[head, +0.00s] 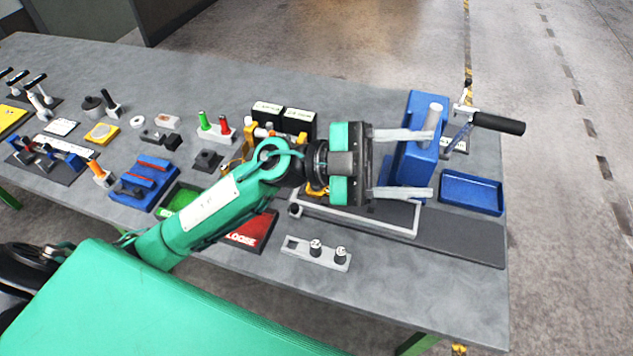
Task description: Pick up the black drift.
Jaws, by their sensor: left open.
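My left gripper (432,164) is open, its two pale fingers apart and pointing right. In the picture they overlap a blue block fixture (412,150) with a pale cylinder (433,115) at its top. I see nothing held between the fingers. I cannot tell for sure which thing is the black drift. A dark upright peg (111,102) stands at the left of the table, and a black handle (498,123) sticks out at the right beside the fixture. My arm and gripper hide part of the table's middle. My right gripper is not in view.
The grey table (330,85) holds a blue tray (470,192) at the right, a grey holder with pegs (302,250) in front, and a red bin marked LOOSE (250,233). A blue block (146,180), green and red pegs and several small parts crowd the left.

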